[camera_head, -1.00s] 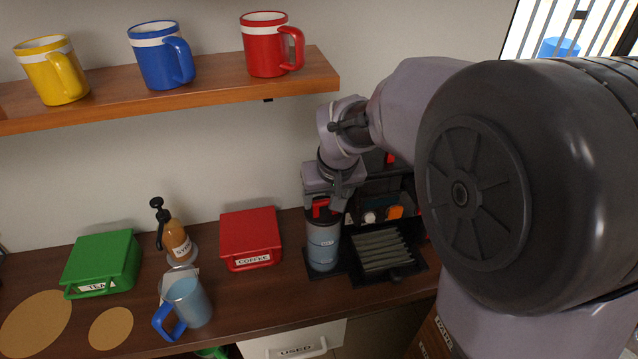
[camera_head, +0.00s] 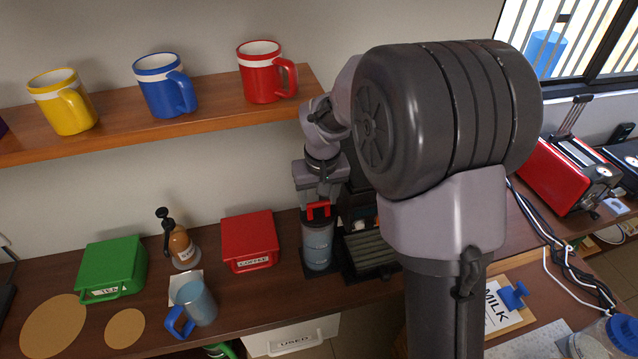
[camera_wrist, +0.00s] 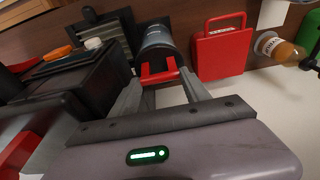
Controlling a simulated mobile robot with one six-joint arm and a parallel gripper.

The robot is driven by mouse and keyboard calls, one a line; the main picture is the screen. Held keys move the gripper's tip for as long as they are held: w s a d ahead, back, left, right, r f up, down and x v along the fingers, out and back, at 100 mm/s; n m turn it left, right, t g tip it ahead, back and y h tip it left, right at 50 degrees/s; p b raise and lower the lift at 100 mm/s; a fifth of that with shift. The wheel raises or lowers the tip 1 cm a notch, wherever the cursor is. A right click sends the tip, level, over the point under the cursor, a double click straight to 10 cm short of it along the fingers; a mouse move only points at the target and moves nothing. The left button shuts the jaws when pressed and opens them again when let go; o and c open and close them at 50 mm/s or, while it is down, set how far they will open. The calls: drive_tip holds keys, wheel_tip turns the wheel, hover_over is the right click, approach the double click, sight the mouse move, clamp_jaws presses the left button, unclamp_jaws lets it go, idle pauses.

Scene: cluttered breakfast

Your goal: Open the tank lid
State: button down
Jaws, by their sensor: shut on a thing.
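The tank (camera_head: 317,246) is a blue-grey cylinder with a dark lid, standing upright on a black base at the counter's back. A red handle (camera_head: 318,210) is on top of the lid. My gripper (camera_head: 318,202) comes from above and is shut on this handle. In the wrist view, the two grey fingers of my gripper (camera_wrist: 160,84) are on either side of the red handle (camera_wrist: 159,72), and the tank (camera_wrist: 157,38) shows beyond it. The lid looks seated on the tank, but I cannot tell whether there is a small gap.
A red coffee box (camera_head: 250,241) stands left of the tank. A black machine with a ribbed drip tray (camera_head: 368,250) is close on its right. A syrup bottle (camera_head: 182,247), blue-handled mug (camera_head: 194,303) and green tea box (camera_head: 113,266) are further left. A shelf (camera_head: 215,114) holds mugs above.

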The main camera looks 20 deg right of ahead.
sight(320, 220)
drive_tip(key=shift+w+r+g+p, duration=0.3)
drive_tip(key=shift+r+g+p, duration=0.1)
drive_tip(key=shift+p, duration=0.3)
drive_tip(key=shift+f, duration=0.2)
drive_tip(key=c, duration=0.8)
unclamp_jaws()
wheel_tip(320, 220, up, 17)
drive_tip(key=s+p, duration=0.2)
drive_tip(key=p, duration=0.3)
drive_tip(key=shift+r, duration=0.15)
drive_tip(key=shift+s, duration=0.1)
